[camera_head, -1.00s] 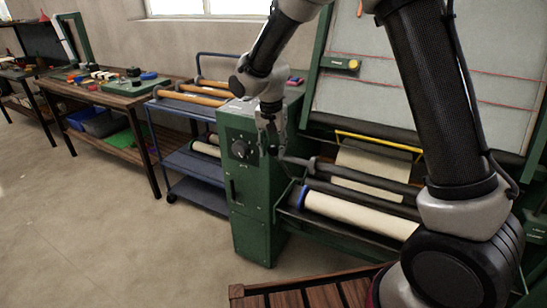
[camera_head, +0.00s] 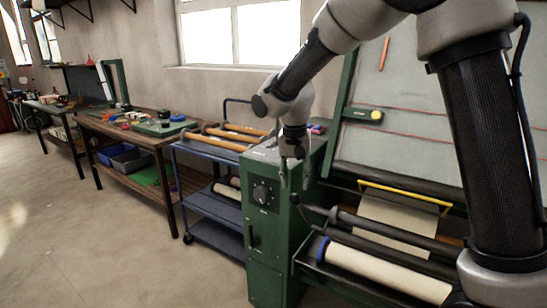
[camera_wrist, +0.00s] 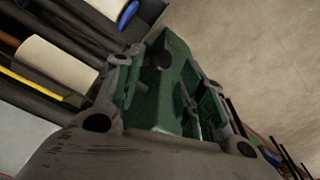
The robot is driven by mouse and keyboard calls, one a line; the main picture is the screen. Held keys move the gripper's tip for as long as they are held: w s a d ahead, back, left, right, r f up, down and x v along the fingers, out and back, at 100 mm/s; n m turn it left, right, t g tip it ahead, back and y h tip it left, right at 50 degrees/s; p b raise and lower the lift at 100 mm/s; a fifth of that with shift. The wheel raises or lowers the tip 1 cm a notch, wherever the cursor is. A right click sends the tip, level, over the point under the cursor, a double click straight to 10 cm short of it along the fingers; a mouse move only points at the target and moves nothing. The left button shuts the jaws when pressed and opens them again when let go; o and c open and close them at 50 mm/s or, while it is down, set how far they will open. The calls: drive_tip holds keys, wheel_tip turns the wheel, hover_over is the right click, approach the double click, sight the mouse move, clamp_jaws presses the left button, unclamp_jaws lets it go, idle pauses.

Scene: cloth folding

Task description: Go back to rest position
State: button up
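My arm reaches in from the right of the head view and bends down to my gripper (camera_head: 292,160). The gripper hangs in front of the top part of a green control cabinet (camera_head: 265,225) with a black dial (camera_head: 262,193). In the wrist view, the two fingers of my gripper (camera_wrist: 170,82) stand apart with nothing between them. The green cabinet (camera_wrist: 160,100) shows beyond that gap. A roller with cream cloth (camera_head: 385,270) lies in the machine right of the cabinet.
A blue cart (camera_head: 215,235) with rolls stands left of the cabinet. A workbench (camera_head: 125,135) with tools stands farther left. A yellow bar (camera_head: 405,197) and a large board (camera_head: 410,150) are at the right. The floor (camera_head: 110,250) at front left is clear.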

drive_tip(key=s+d+r+n+t, duration=0.1)
drive_tip(key=s+d+r, duration=0.2)
drive_tip(key=s+d, duration=0.5)
drive_tip(key=s+d+r+n+t, duration=0.1)
drive_tip(key=s+d+r, duration=0.3)
drive_tip(key=s+d, duration=0.5)
drive_tip(key=s+d+r+n+t, duration=0.1)
drive_tip(key=s+d+r, duration=0.3)
drive_tip(key=s+d, duration=0.4)
drive_tip(key=s, duration=0.3)
drive_tip(key=shift+d+r+y, duration=0.15)
drive_tip(key=shift+d+y, duration=0.15)
drive_tip(key=shift+y, duration=0.1)
